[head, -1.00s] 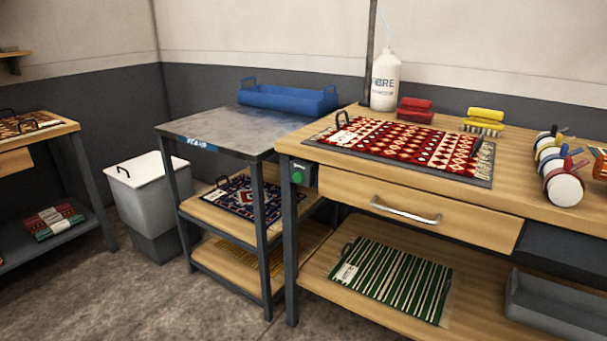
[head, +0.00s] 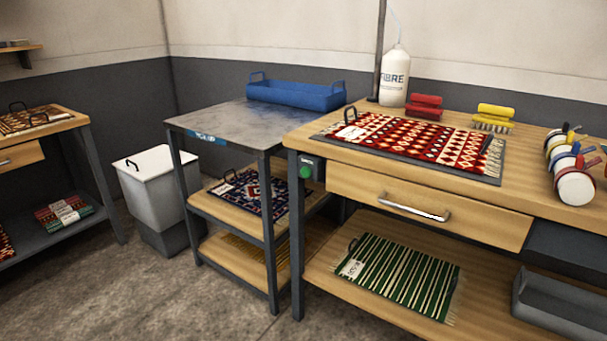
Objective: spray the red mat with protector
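The red patterned mat (head: 420,140) lies flat on a dark backing board on top of the wooden workbench (head: 520,200), with a black handle and a pale tag at its left end. A white bottle (head: 394,78) with a thin spout and lettering that seems to end in "IBRE" stands at the back of the bench, behind the mat. I cannot tell whether it holds protector. Several round-ended containers (head: 574,186) with coloured parts lie at the right end of the bench. Neither of my grippers is in view.
A red brush (head: 425,107) and a yellow brush (head: 494,115) sit behind the mat. A metal-topped table (head: 235,125) with a blue tray (head: 295,94) stands left of the bench. A white bin (head: 155,185) stands on the floor. A green striped mat (head: 400,275) lies on the lower shelf. Open floor lies in front.

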